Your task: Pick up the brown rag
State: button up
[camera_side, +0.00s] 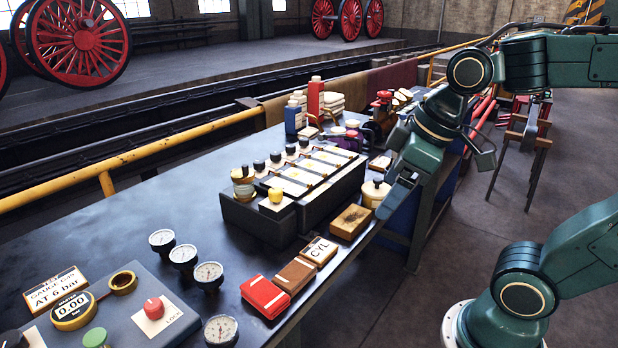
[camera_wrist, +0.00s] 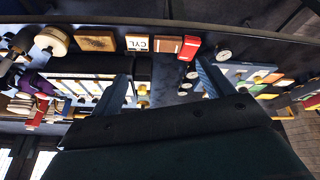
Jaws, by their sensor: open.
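The brown rag (camera_side: 294,275) lies folded flat near the front edge of the dark bench in the side view, between a red folded rag (camera_side: 265,297) and a white-topped CYL block (camera_side: 319,252). The brown rag also shows near the top middle of the wrist view (camera_wrist: 167,46), beyond the fingertips. My gripper (camera_side: 390,203) is above the bench's front edge, up and to the right of the brown rag and apart from it. In the wrist view its two fingers (camera_wrist: 162,72) are spread wide with nothing between them.
A brown block (camera_side: 351,221) and a lidded cream pot (camera_side: 375,192) stand near my gripper. A dark rack with several pale plates (camera_side: 310,175) stands behind the rags. Several dial gauges (camera_side: 208,275) stand to their left. The bench's back left is bare.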

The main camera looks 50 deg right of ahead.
jog(key=w+f+n+g+y, duration=0.1)
jog(key=w+f+n+g, duration=0.1)
jog(key=w+f+n, duration=0.3)
jog(key=w+f+n+g+y, duration=0.1)
jog(key=w+f+n+g, duration=0.1)
jog(key=w+f+n, duration=0.4)
jog(key=shift+w+f+n+g+y, duration=0.35)
jog(key=shift+w+n, duration=1.35)
jog(key=shift+w, duration=1.6)
send_over(295, 270)
jog(key=d, duration=0.2)
jog(key=shift+d+f+x, duration=0.1)
jog(key=shift+d+x, duration=0.15)
jog(key=shift+x, duration=1.1)
jog(key=shift+d+f+x, duration=0.1)
jog(key=shift+d+x, duration=0.2)
jog(key=shift+x, duration=1.05)
jog(key=shift+d+f+x, duration=0.1)
jog(key=shift+d+x, duration=0.15)
jog(key=shift+x, duration=1.05)
jog(key=shift+x, duration=2.5)
jog(key=shift+f, duration=0.25)
